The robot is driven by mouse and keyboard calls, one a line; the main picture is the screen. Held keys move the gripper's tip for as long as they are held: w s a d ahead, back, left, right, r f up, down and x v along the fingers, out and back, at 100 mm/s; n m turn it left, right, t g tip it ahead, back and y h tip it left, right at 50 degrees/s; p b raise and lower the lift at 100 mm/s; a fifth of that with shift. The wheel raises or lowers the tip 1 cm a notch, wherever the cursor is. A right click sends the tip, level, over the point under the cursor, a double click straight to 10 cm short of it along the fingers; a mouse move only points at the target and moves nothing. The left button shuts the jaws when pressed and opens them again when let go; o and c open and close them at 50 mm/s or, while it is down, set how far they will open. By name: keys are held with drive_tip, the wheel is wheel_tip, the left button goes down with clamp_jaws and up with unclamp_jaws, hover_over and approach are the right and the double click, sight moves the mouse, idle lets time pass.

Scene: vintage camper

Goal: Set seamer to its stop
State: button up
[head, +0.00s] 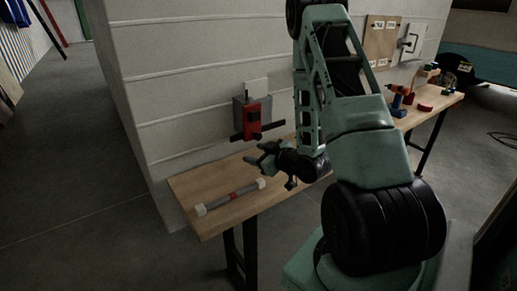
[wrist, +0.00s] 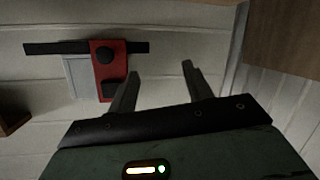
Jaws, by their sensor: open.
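The seamer appears to be the red tool (head: 252,120) on a grey plate on the white wall above the bench. A dark bar (head: 273,126) crosses its lower part and sticks out on both sides. In the wrist view the red body (wrist: 104,72) and the dark bar (wrist: 50,47) show left of my fingers, with two black knobs on the body. My gripper (head: 258,153) is open and empty, just below the seamer and over the bench. In the wrist view my gripper (wrist: 162,75) points toward the wall, its fingers apart from the tool.
The wooden bench (head: 205,185) runs along the wall. A grey rod with a red band (head: 228,197) lies on its near left end. Drills and small items (head: 401,98) stand at the far right end, below a brown board (head: 381,40).

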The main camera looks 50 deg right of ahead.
drive_tip(key=s+d+f+m+t+h+b, duration=0.2)
drive_tip(key=s+d+t+h, duration=0.1)
drive_tip(key=s+d, duration=0.4)
drive_tip(key=b, duration=1.3)
approach(259, 137)
drive_tip(key=shift+s+a+f, duration=0.1)
drive_tip(key=shift+s+a, duration=0.1)
drive_tip(key=shift+s, duration=0.45)
drive_tip(key=shift+w+b, duration=0.1)
drive_tip(key=shift+b, duration=0.9)
drive_tip(key=p+x, duration=0.3)
drive_tip(key=x, duration=0.8)
drive_tip(key=shift+w+d, duration=0.15)
drive_tip(key=shift+w, duration=0.05)
clamp_jaws()
drive_tip(key=s+d+b, duration=0.1)
drive_tip(key=s+d, duration=0.1)
drive_tip(key=d, duration=0.7)
drive_tip(key=shift+r, duration=0.25)
